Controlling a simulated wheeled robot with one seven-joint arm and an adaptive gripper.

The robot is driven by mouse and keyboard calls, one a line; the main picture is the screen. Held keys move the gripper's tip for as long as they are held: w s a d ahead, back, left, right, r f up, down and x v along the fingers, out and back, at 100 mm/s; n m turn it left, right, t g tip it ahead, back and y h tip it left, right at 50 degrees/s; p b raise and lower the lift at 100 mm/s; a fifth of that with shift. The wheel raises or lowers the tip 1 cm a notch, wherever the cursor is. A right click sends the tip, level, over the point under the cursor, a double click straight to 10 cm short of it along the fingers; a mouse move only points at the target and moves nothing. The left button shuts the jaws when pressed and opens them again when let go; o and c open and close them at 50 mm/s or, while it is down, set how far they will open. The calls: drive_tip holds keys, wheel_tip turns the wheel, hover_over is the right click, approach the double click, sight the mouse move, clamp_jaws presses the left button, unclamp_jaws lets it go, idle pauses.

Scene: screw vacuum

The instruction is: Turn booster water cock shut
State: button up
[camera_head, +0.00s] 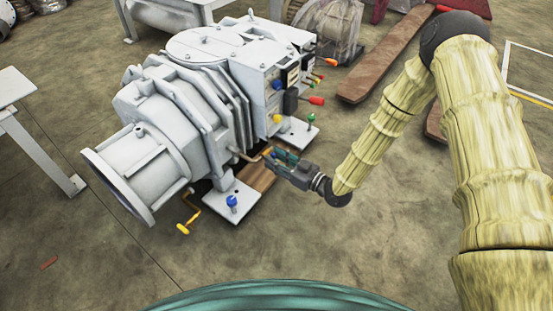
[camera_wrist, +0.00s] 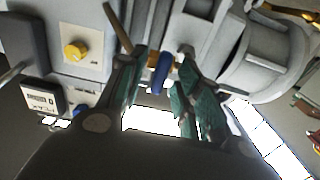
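The grey-white screw vacuum pump (camera_head: 185,115) stands left of centre in the head view. My gripper (camera_head: 270,155) is low at its right side, close to a copper-coloured pipe (camera_head: 243,155). In the wrist view a small blue handle (camera_wrist: 162,73) lies between the two teal fingers of my gripper (camera_wrist: 164,62), with a brass-coloured fitting behind it. The fingers stand apart, with gaps seen beside the handle. I cannot tell whether either finger touches it. No label shows that this blue handle is the booster water cock. My gripper hides this spot in the head view.
Red, yellow and green handles, one a red handle (camera_head: 316,100), stick out of the pump above my gripper. A yellow crank-shaped handle (camera_head: 187,222) is low at the front. A brown beam (camera_head: 385,60) lies behind. The floor (camera_head: 330,240) in front is clear.

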drive_tip(key=v, duration=1.2)
idle(0.5)
